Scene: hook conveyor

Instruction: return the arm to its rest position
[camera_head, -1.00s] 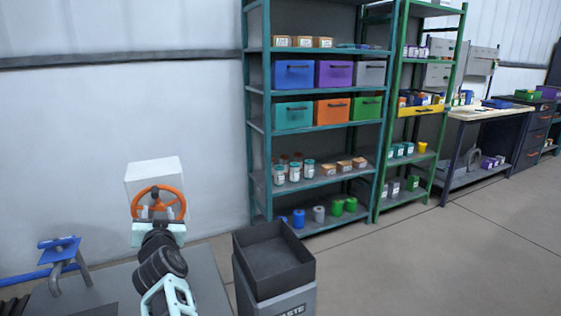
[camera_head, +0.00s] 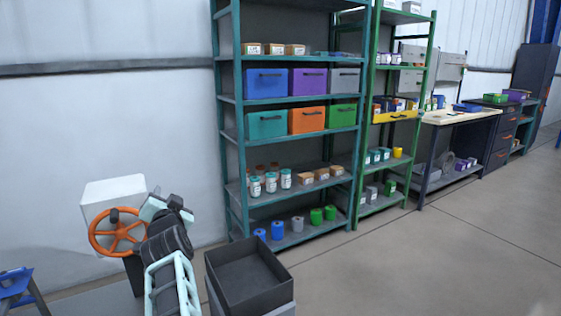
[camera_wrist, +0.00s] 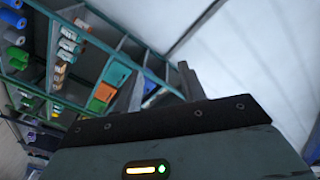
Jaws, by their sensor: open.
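My arm stands at the lower left in the head view, with its pale teal link (camera_head: 172,287) and black joint (camera_head: 168,241). Its upper end is just right of an orange handwheel (camera_head: 117,232) on a white box (camera_head: 113,191); contact cannot be told. The fingers are not clear in the head view. In the wrist view, my gripper (camera_wrist: 163,86) shows two grey fingers apart past the dark wrist edge, with no object seen between them. The wrist view is tilted, with the shelves at left and the pale wall at right.
A dark open-topped waste bin (camera_head: 248,275) stands right of my arm. A teal shelf (camera_head: 290,132) with bins and jars is behind it. A blue stand (camera_head: 16,284) is at the far left. A workbench (camera_head: 455,116) is farther right; the floor (camera_head: 440,255) there is clear.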

